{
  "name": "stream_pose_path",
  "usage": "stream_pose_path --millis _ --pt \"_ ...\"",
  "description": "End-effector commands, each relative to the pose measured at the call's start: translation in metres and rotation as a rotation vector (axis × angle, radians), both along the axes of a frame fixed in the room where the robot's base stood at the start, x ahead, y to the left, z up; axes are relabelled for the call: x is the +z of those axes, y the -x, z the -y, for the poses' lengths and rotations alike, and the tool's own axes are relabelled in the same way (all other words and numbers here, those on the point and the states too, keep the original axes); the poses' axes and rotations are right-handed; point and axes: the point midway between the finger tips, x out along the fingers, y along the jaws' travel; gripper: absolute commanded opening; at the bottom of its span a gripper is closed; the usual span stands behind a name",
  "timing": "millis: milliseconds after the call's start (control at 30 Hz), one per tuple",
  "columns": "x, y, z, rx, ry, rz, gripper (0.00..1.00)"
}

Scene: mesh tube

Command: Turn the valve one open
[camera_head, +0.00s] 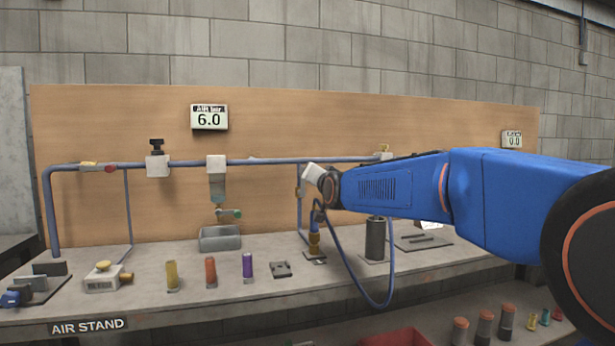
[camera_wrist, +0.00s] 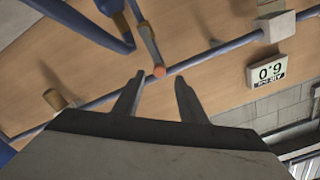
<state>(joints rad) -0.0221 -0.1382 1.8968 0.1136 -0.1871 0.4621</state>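In the wrist view, which is upside down, my gripper (camera_wrist: 160,77) is open and its two dark fingers are apart. The lever is beside a brass fitting (camera_wrist: 119,24) on a blue pipe. In the head view, my gripper (camera_head: 314,173) is by the vertical pipe right of centre, its fingers hidden. No "valve one" label is readable.
A blue pipe (camera_head: 270,161) runs along the wooden board (camera_head: 400,112). A display (camera_head: 209,117) reads 6.0; another (camera_head: 512,140) reads 0.0. A blue hose (camera_head: 358,290) loops below my arm. Several coloured cylinders stand on the bench.

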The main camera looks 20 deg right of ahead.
Motion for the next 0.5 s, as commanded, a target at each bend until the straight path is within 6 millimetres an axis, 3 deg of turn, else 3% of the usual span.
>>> stream_pose_path --millis 500 --pt "0.000 0.084 -0.001 0.001 -0.001 0.000 0.38"
